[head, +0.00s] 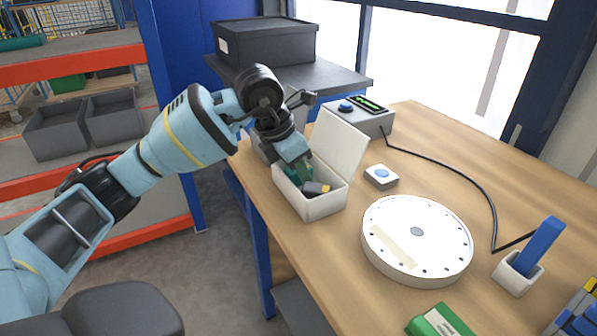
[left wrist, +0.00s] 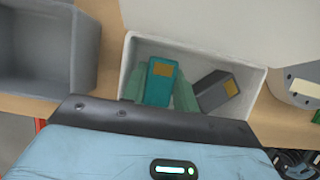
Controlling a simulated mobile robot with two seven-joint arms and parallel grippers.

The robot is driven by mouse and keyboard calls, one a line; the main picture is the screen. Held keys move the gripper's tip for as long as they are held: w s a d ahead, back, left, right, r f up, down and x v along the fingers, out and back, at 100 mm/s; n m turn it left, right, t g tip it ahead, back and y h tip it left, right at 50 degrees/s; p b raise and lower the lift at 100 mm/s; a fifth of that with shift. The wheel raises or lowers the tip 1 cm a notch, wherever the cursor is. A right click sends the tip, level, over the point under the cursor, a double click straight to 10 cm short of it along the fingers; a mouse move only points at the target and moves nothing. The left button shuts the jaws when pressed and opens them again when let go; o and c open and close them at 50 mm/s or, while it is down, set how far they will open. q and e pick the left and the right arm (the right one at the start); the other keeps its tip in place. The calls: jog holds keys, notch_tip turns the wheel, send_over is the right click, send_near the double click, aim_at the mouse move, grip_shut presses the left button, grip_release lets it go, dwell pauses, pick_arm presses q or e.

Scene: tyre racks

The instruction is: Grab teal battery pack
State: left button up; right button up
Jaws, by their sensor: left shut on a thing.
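An open white box (head: 309,206) stands at the near left edge of the wooden table, its lid (head: 342,140) raised. My left gripper (head: 303,175) reaches down into it. In the left wrist view the teal battery pack (left wrist: 159,88), with a yellow patch, stands between the two green fingers of my left gripper (left wrist: 159,92). The gripper is shut on the pack, which is still inside the box (left wrist: 258,99). A dark grey pack (left wrist: 214,92) with a yellow patch lies tilted beside it, to its right; it also shows in the head view (head: 313,188). My right gripper is out of view.
A blue handle (head: 541,245) sits in a white holder. A grey bin (left wrist: 45,50) is left of the box.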

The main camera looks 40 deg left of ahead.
pick_arm(q)
notch_tip(320, 180, up, 10)
jog(key=shift+p, duration=0.6)
jog(key=shift+d, duration=0.1)
